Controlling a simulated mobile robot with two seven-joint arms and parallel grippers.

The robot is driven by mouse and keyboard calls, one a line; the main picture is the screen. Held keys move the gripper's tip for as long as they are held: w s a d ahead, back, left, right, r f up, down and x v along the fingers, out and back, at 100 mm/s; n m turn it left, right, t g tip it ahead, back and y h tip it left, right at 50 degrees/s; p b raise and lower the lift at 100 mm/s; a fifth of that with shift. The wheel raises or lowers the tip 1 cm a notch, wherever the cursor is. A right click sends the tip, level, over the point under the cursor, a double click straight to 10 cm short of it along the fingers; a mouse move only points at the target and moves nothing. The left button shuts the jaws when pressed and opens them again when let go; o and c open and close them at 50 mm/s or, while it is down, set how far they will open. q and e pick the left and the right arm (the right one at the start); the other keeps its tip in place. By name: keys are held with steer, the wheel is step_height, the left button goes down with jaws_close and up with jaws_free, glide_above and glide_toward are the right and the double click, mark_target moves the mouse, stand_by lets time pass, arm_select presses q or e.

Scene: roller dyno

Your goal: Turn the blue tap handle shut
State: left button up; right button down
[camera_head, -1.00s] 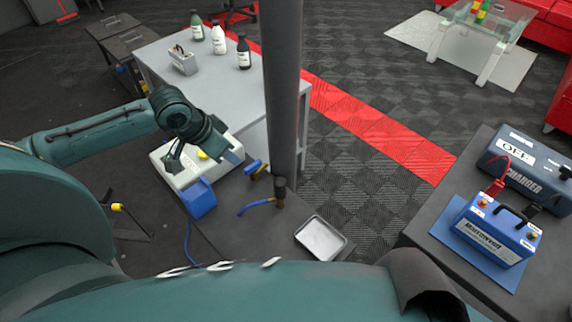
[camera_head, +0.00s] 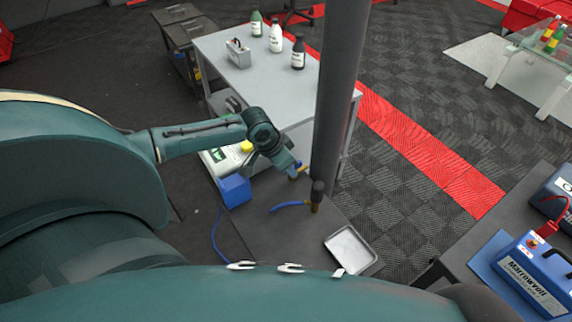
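My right gripper is out of view.
The grey post (camera_head: 342,90) stands close right of the tap. A metal tray (camera_head: 350,249) is at lower right. A blue box (camera_head: 234,190) sits left. A grey bench (camera_head: 258,88) stands behind.

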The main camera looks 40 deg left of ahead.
arm_select(q)
steer(key=shift+f, duration=0.15)
steer(key=shift+c, duration=0.3)
jaws_close()
